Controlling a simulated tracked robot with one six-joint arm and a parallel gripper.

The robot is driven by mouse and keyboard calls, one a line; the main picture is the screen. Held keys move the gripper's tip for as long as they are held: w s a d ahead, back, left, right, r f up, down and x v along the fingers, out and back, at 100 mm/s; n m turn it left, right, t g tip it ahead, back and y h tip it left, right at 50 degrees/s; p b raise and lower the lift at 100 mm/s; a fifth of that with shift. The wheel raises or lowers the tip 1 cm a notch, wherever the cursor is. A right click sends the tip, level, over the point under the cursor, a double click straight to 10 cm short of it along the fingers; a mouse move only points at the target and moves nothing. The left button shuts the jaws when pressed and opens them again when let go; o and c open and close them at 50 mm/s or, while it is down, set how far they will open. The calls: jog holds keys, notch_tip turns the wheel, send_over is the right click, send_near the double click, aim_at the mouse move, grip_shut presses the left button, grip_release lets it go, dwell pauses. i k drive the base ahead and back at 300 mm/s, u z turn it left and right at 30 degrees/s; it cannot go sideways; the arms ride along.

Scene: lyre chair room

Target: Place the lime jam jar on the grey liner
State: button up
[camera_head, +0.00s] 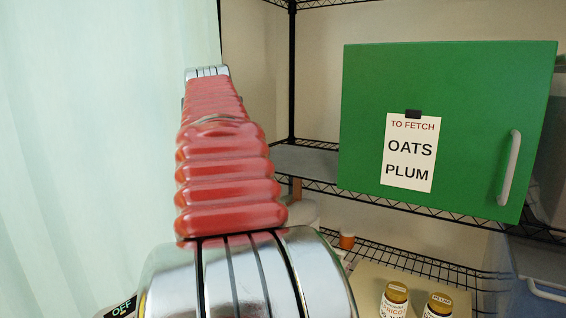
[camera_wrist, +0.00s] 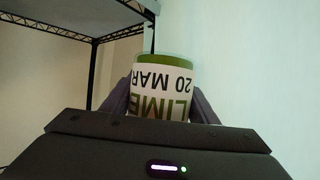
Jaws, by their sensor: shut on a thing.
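The lime jam jar (camera_wrist: 162,90) is in the wrist view, with a green end and a white label reading LIME, 20 MAR, upside down in the picture. My gripper (camera_wrist: 160,104) is shut on it, one dark finger on each side. In the head view my red-sleeved arm reaches up and away, hiding the gripper and the jar. A flat grey surface, which looks like the grey liner (camera_head: 312,160), lies on the wire shelf right of my arm. Its left part is behind the arm and its right part is behind the green door.
A green door (camera_head: 445,75) with a handle and a note reading TO FETCH OATS PLUM fills the right. Apricot (camera_head: 394,301) and plum (camera_head: 438,305) jars stand low right. An orange-topped container (camera_head: 347,241) is on the lower shelf. A pale curtain (camera_head: 90,150) hangs left.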

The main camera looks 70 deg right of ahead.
aim_at(276, 160)
jog(key=z, duration=0.4)
jog(key=i, duration=0.85)
jog(key=z, duration=0.7)
